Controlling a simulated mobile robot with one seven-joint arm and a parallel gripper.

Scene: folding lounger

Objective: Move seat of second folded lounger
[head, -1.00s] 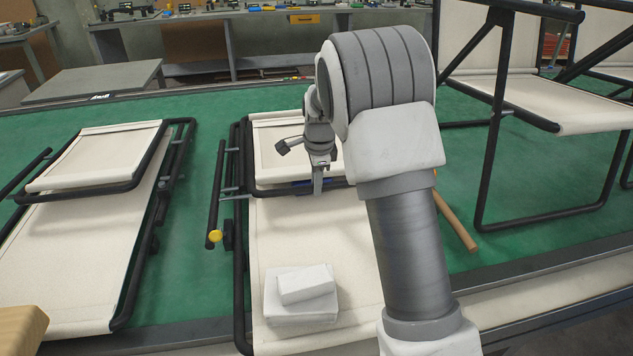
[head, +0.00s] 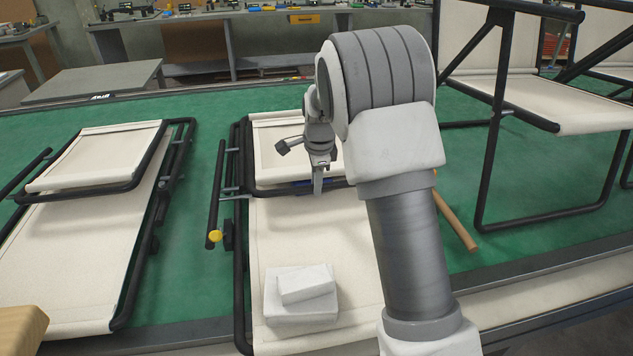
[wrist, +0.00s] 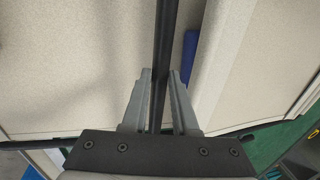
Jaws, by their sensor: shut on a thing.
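Two folded loungers with cream fabric and black tube frames lie on the green surface. The middle lounger (head: 310,225) lies under my arm, with its smaller seat panel (head: 275,150) flat on top at the far end. My gripper (head: 318,185) is at the near edge of this seat, and my arm hides its right part. In the wrist view, my gripper (wrist: 160,88) is shut on the black seat tube (wrist: 166,40), which runs between its fingers. A blue piece (wrist: 190,60) shows beside the tube. The left folded lounger (head: 75,240) lies apart.
Pale blocks (head: 302,293) are stacked on the middle lounger's near fabric. An unfolded lounger (head: 515,100) stands at the right. A wooden rod (head: 455,222) lies on the green surface (head: 205,105). A grey table (head: 95,82) stands at the back left.

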